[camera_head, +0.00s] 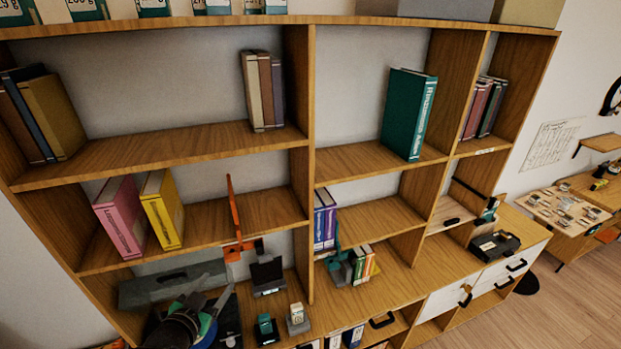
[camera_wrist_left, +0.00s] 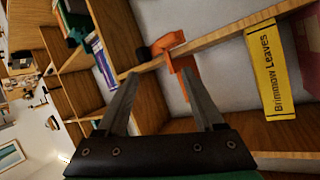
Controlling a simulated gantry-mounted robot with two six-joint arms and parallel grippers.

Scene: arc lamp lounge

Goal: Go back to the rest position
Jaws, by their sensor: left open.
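My left gripper (camera_head: 210,296) is low at the left of the head view, in front of the lower part of the wooden shelf unit (camera_head: 255,138). In the left wrist view its two grey fingers (camera_wrist_left: 160,80) stand apart with nothing between them, so it is open and empty. An orange bracket-like piece (camera_head: 236,212) is on the shelf edge beyond the fingers. It also shows in the left wrist view (camera_wrist_left: 176,62). My right gripper does not show.
A yellow book (camera_head: 163,208) and a pink book (camera_head: 121,217) stand on the shelf above my left gripper. Purple books (camera_head: 325,222) stand right of the divider. A small white-and-grey item (camera_head: 297,318) sits on the lower surface. Wooden floor (camera_head: 565,305) is clear at right.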

